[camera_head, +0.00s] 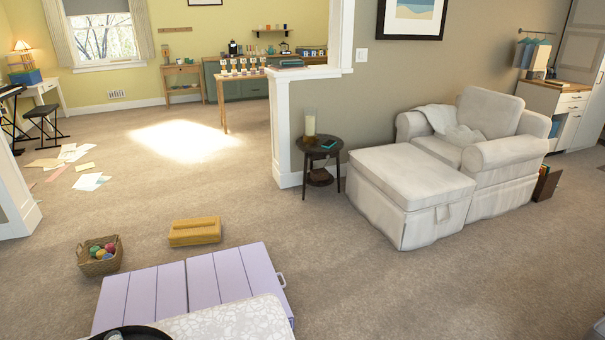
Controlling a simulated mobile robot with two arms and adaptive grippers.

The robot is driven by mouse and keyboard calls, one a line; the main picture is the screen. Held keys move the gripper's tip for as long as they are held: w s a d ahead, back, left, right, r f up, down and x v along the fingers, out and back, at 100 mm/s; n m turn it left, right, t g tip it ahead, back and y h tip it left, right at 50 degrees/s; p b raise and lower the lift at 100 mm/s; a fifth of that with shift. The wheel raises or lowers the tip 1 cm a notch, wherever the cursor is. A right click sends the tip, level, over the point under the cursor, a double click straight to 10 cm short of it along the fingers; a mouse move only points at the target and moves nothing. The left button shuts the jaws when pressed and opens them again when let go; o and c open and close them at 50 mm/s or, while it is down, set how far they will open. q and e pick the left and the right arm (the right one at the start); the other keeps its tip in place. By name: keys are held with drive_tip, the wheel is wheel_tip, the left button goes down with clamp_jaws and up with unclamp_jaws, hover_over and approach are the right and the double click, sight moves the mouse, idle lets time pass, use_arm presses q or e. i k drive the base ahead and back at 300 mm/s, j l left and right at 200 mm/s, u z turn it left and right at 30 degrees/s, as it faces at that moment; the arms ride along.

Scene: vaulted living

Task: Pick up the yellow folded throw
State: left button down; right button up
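The yellow folded throw (195,231) lies on the carpet at the lower left of the head view. It is a thick, flat, folded block with a darker line along its front side. It sits just beyond the far edge of a lilac planked piece of furniture, with a gap of carpet around it. Neither of my grippers shows in the head view.
A wicker basket (99,262) with coloured balls stands left of the throw. The lilac furniture (190,282) and a white patterned surface (235,322) fill the near left. A white ottoman (410,195) and armchair (500,150) stand right. Carpet beyond the throw is clear.

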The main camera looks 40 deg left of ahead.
sight(195, 230)
drive_tip(key=i+l+u, duration=0.2)
drive_tip(key=u, duration=0.15)
drive_tip(key=i+l+u, duration=0.45)
drive_tip(key=l+u, duration=0.15)
drive_tip(key=u, duration=0.15)
drive_tip(key=i+l+u, duration=0.1)
drive_tip(key=l+u, duration=0.25)
drive_tip(key=i+l+u, duration=0.1)
drive_tip(key=l+u, duration=0.6)
drive_tip(key=l, duration=0.15)
drive_tip(key=l+u, duration=0.15)
drive_tip(key=l, duration=0.35)
drive_tip(key=k+l+u, duration=0.15)
drive_tip(key=l, duration=0.35)
